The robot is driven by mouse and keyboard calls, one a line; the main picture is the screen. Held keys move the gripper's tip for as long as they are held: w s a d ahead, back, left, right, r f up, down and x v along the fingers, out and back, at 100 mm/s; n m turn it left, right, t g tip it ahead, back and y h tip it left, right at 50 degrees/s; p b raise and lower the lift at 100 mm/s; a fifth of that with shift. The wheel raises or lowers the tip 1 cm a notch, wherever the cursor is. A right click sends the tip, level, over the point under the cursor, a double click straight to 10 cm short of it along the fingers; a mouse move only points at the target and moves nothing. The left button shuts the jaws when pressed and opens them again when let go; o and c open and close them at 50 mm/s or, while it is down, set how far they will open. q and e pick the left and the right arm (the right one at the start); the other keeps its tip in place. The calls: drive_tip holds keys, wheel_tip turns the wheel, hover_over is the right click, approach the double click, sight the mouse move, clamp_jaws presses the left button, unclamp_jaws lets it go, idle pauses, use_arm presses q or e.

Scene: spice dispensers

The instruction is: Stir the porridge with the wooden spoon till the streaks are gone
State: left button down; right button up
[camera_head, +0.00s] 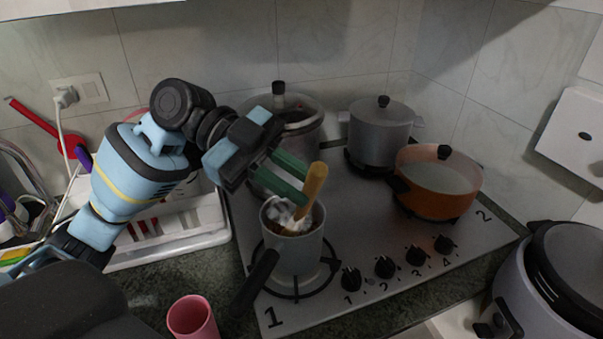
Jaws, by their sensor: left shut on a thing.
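A grey saucepan (293,259) with a black handle stands on the front-left burner, marked 1. Inside it is brownish porridge with white streaks (281,212) on top. A wooden spoon (315,184) stands tilted in the pan, its handle rising above the rim and its lower end hidden in the porridge. My left gripper (294,177) reaches over the pan from the upper left, its green fingers shut on the spoon's handle. My right gripper is not in view.
Two lidded metal pots, one at the back (381,133) and one behind my gripper (300,122), are close by. A pink cup (193,317) and a rice cooker (555,280) flank the stove.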

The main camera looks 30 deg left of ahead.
use_arm(q)
drive_tip(key=shift+w+a+f+b, duration=0.25)
drive_tip(key=shift+f+b, duration=0.1)
drive_tip(key=shift+f, duration=0.35)
drive_tip(key=shift+w+a+f+b, duration=0.2)
drive_tip(key=shift+a+f+b, duration=0.1)
drive_tip(key=shift+f, duration=0.35)
drive_tip(key=shift+w+a+f+b, duration=0.2)
drive_tip(key=shift+f+b, duration=0.15)
drive_tip(key=shift+f, duration=0.35)
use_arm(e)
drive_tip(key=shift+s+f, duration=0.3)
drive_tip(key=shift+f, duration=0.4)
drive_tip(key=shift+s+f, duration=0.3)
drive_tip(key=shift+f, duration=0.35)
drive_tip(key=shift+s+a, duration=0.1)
